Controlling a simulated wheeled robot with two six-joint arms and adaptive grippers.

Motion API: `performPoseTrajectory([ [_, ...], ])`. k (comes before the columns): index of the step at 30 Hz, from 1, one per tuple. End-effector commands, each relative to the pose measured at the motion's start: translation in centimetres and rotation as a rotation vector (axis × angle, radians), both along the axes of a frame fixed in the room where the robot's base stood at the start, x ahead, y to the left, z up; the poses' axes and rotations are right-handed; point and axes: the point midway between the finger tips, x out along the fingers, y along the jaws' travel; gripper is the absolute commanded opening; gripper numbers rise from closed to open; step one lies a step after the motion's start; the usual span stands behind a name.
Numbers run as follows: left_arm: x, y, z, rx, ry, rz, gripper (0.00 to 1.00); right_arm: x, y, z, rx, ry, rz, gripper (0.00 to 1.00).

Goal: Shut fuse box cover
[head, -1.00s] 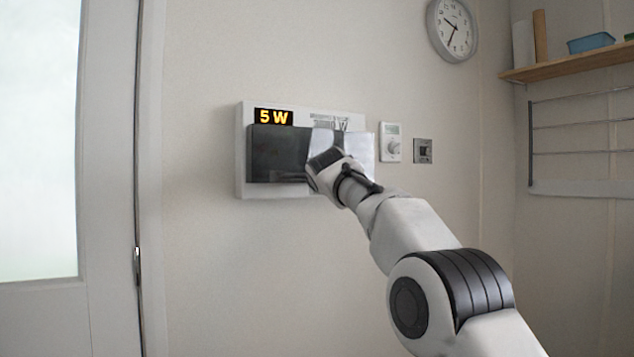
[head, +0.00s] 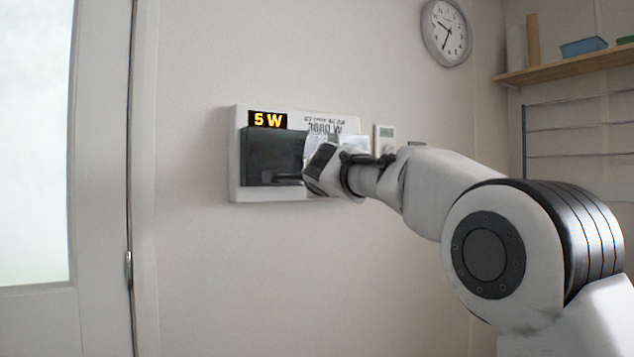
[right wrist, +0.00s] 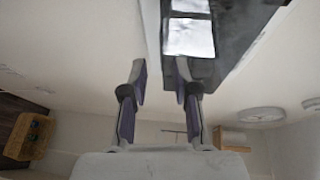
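The white fuse box (head: 235,160) hangs on the wall, with a lit "5 W" display (head: 268,120) and a printed label at its top. Its dark glossy cover (head: 265,155) lies across the front; how far it stands from shut is hard to tell. My right gripper (head: 318,170) is at the right part of the cover and hides some of it. In the right wrist view my right gripper (right wrist: 160,75) has its two fingers apart, with the glossy cover (right wrist: 235,30) beyond the right finger. Contact is unclear. My left gripper is out of view.
A thermostat (head: 385,138) is on the wall right of the fuse box, partly behind my arm. A clock (head: 446,32), a shelf (head: 565,66) and a wire rack (head: 575,125) are farther right. A door (head: 100,200) stands at the left.

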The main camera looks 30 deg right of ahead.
Motion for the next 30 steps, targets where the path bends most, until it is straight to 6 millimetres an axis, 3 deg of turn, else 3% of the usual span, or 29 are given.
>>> performPoseTrajectory([
  [3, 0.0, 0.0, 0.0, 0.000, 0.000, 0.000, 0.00, -2.7, 0.8, 0.4, -0.003, 0.000, 0.000, 0.29],
  [7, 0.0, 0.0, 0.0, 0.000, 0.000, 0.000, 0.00, -4.3, 1.4, 0.5, -0.001, 0.000, 0.000, 0.29],
  [23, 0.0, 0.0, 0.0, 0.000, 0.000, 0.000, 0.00, -4.5, 1.4, 0.3, 0.001, 0.003, -0.001, 0.29],
  [26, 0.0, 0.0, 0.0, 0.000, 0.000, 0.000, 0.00, -3.4, 1.4, -1.7, 0.001, 0.034, -0.001, 0.29],
  [29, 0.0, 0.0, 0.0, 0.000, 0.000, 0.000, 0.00, -0.9, 1.4, -7.1, 0.002, 0.114, -0.002, 0.29],
  [30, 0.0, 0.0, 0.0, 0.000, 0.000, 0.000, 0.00, 0.3, 1.4, -10.1, 0.002, 0.159, -0.002, 0.29],
])
